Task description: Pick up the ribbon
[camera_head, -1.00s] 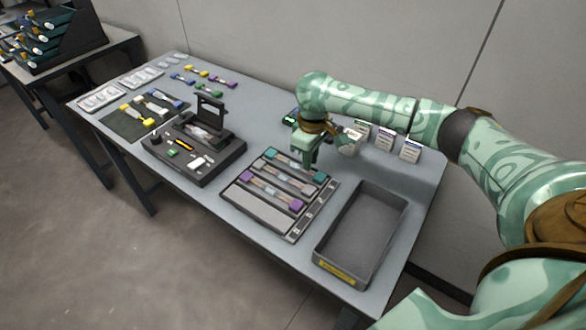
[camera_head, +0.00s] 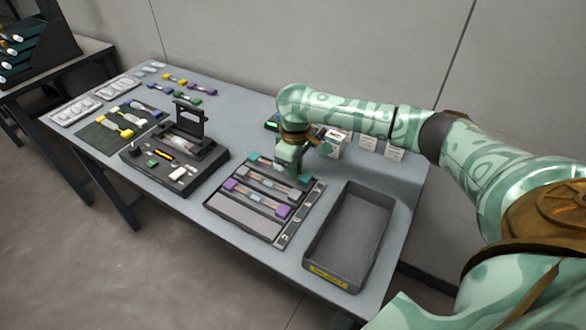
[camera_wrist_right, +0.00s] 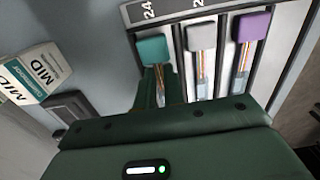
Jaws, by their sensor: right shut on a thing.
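The rack (camera_head: 240,217) holds three ribbons side by side: one with teal ends (camera_head: 253,157), one with grey-white ends and one with purple ends (camera_head: 282,211). My right gripper (camera_head: 291,174) is down at the far row of the rack, at the teal-ended ribbon. In the right wrist view my fingers (camera_wrist_right: 160,88) are shut on this ribbon, just below its teal end (camera_wrist_right: 153,49). The grey-white end (camera_wrist_right: 201,36) and the purple end (camera_wrist_right: 251,27) stand beside it, apart from my fingers. The gripper body hides the ribbon's other end there. My left gripper is not in view.
A grey tray (camera_head: 310,258) with a yellow label stands right of the rack. The splicer (camera_head: 150,172), its lid up, stands left. Small boxes (camera_head: 366,143) stand behind my right gripper. More ribbons (camera_head: 117,131) and clear trays lie at the far left.

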